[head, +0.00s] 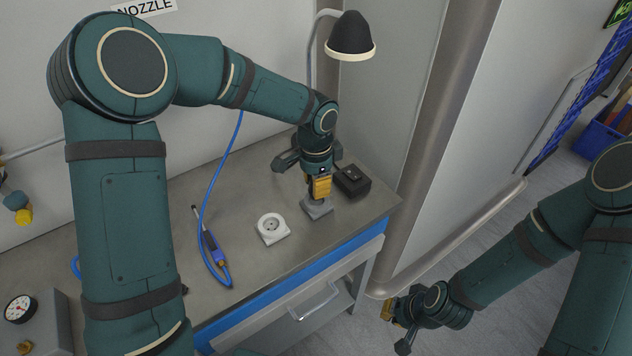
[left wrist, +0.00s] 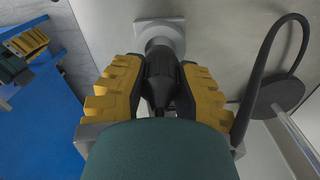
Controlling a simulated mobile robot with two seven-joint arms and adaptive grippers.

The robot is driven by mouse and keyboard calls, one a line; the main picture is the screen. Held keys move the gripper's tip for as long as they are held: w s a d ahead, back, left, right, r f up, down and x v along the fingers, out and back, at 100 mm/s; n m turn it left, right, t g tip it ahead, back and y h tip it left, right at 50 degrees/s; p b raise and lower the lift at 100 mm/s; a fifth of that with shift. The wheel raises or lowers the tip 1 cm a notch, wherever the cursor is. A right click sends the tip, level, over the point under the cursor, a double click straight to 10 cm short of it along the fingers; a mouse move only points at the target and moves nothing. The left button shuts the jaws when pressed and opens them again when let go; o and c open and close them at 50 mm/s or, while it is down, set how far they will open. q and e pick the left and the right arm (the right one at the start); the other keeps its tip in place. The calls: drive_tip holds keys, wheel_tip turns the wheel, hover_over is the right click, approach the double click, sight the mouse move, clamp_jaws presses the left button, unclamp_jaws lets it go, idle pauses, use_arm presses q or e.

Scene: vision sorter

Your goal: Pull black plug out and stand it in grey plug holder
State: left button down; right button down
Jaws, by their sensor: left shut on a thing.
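My left gripper (head: 319,188) points down at the back right of the workbench. In the left wrist view its yellow fingers (left wrist: 158,85) are shut on the black plug (left wrist: 160,72). The plug's far end meets the round top of the grey plug holder (left wrist: 171,27); how deep it sits is hidden. In the head view the holder's square grey base (head: 318,211) stands on the bench under the fingers, which hide the plug. A white round socket (head: 272,228) lies to the left with nothing in it. My right gripper (head: 394,327) hangs beyond the bench's front edge.
A lamp (head: 350,37) rises behind. A blue-cabled tool (head: 212,248) lies left of the socket. A black cable (left wrist: 270,50) loops at right in the wrist view. A gauge box (head: 35,318) stands front left.

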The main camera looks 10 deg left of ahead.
sight(315, 209)
use_arm(q)
drive_tip(key=shift+f+b, duration=0.85)
drive_tip(key=shift+f, duration=0.6)
idle(1.8)
drive_tip(key=c, duration=0.7)
unclamp_jaws()
drive_tip(key=shift+c, duration=0.2)
drive_tip(key=shift+r, duration=0.1)
